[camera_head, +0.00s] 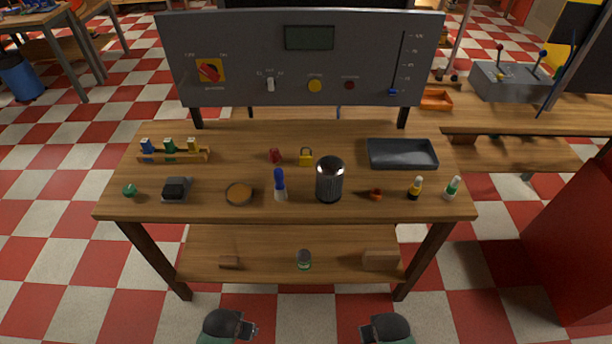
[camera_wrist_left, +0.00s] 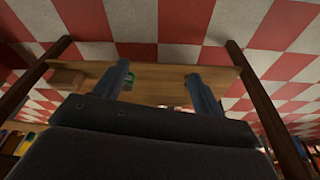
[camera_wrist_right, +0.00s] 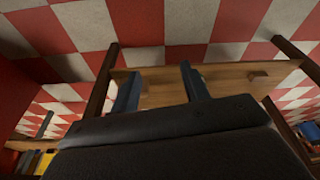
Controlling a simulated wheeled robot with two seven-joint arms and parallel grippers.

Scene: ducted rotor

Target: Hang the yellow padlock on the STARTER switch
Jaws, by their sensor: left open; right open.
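The yellow padlock (camera_head: 306,157) lies on the wooden table near its middle, beside a small red object (camera_head: 274,156). The switch panel (camera_head: 300,95) stands upright at the table's back. A red rotary switch (camera_head: 209,70) on a yellow plate is at its left; the label below is too small to read surely. My left gripper (camera_head: 250,330) is low in front of the table, and its two spread fingers show in the left wrist view (camera_wrist_left: 160,88). My right gripper (camera_head: 368,333) is also low in front, with spread fingers in the right wrist view (camera_wrist_right: 160,88). Both are open and empty.
A dark cylinder (camera_head: 329,180) and a blue-topped bottle (camera_head: 280,185) stand in front of the padlock. A black tray (camera_head: 402,153) is at right, a wooden rack (camera_head: 174,155) at left. Several small items line the front edge. A lower shelf (camera_head: 335,265) holds a few objects.

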